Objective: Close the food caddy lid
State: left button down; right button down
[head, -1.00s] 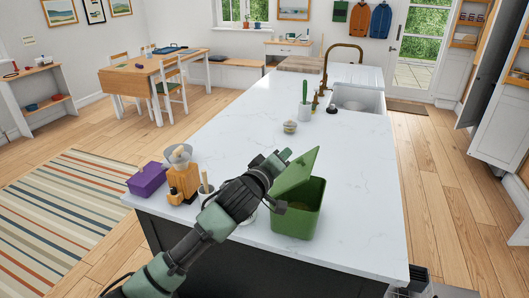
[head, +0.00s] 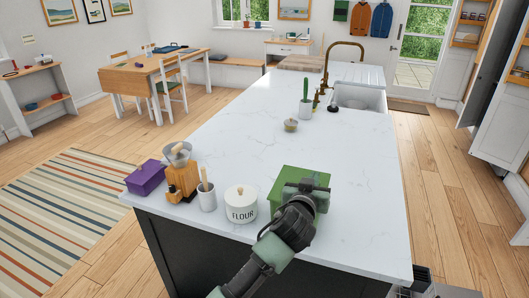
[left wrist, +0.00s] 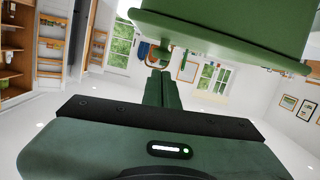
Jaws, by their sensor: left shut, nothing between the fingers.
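The green food caddy (head: 283,187) stands on the near end of the white worktop. Its lid lies flat or nearly flat over the top, and my left arm covers its near right part. I cannot tell whether a small gap is left under the lid. My left gripper (head: 309,182) is shut and empty, over the lid's right side. In the left wrist view, the shut fingers (left wrist: 163,88) point towards the room, with the green caddy (left wrist: 235,25) filling the top of the picture. My right gripper is not in view.
A white flour jar (head: 240,206), a white utensil pot (head: 207,197), an orange grinder (head: 182,178) and a purple box (head: 146,177) stand left of the caddy. A small jar (head: 291,125) stands farther back. The worktop right of the caddy is clear.

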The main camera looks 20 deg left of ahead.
pick_arm(q)
jog(key=shift+d+f+m+b, duration=0.3)
jog(key=shift+d+f+m, duration=0.05)
jog(key=shift+f+m, duration=0.3)
jog(key=shift+f, duration=0.1)
